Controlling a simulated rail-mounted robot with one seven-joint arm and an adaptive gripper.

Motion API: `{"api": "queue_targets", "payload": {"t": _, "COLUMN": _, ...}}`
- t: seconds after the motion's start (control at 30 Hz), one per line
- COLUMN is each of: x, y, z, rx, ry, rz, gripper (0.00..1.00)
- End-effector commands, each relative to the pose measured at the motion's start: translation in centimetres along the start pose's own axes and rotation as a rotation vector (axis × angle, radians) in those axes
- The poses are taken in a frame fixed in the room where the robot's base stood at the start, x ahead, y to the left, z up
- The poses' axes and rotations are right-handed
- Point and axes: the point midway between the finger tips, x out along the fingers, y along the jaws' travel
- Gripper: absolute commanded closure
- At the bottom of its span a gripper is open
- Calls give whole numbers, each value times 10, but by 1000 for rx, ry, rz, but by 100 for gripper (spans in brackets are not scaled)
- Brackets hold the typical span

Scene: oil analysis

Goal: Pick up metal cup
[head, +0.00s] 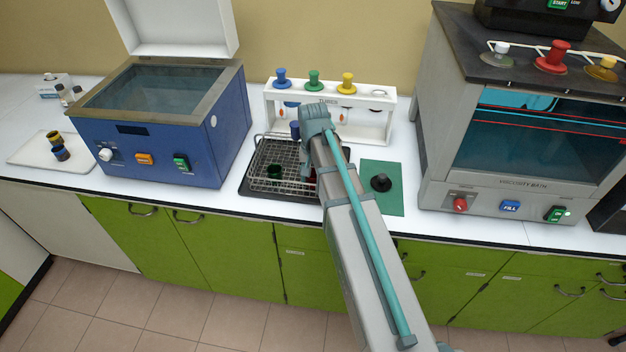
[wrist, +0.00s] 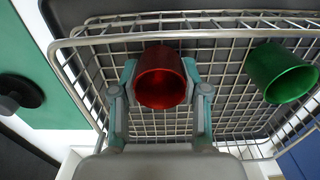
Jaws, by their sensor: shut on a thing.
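A red metallic cup (wrist: 161,78) stands between the two fingers of my gripper (wrist: 163,92) in the wrist view, over the wire basket (wrist: 230,33). My gripper is shut on the red cup, with one finger on each side. A green cup (wrist: 282,72) is tilted in the basket to the right in the wrist view. In the head view the green cup (head: 274,172) shows in the basket (head: 256,184), left of my gripper. There my arm hides most of the red cup. I cannot tell whether the red cup is clear of the basket floor.
A white rack (head: 376,103) with coloured-knob pieces stands behind the basket. A blue bath (head: 160,125) is at its left, and a viscosity bath (head: 440,140) at its right. A green mat (head: 394,203) with a black knob (head: 381,183) lies between basket and viscosity bath.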

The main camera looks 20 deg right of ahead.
Motion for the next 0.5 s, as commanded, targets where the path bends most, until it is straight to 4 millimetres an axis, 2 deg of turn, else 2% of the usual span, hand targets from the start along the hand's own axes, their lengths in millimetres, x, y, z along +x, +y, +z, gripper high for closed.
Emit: {"api": "queue_targets", "payload": {"t": 0.5, "x": -7, "y": 0, "z": -1, "rx": 0, "ry": 1, "rz": 0, "gripper": 90}}
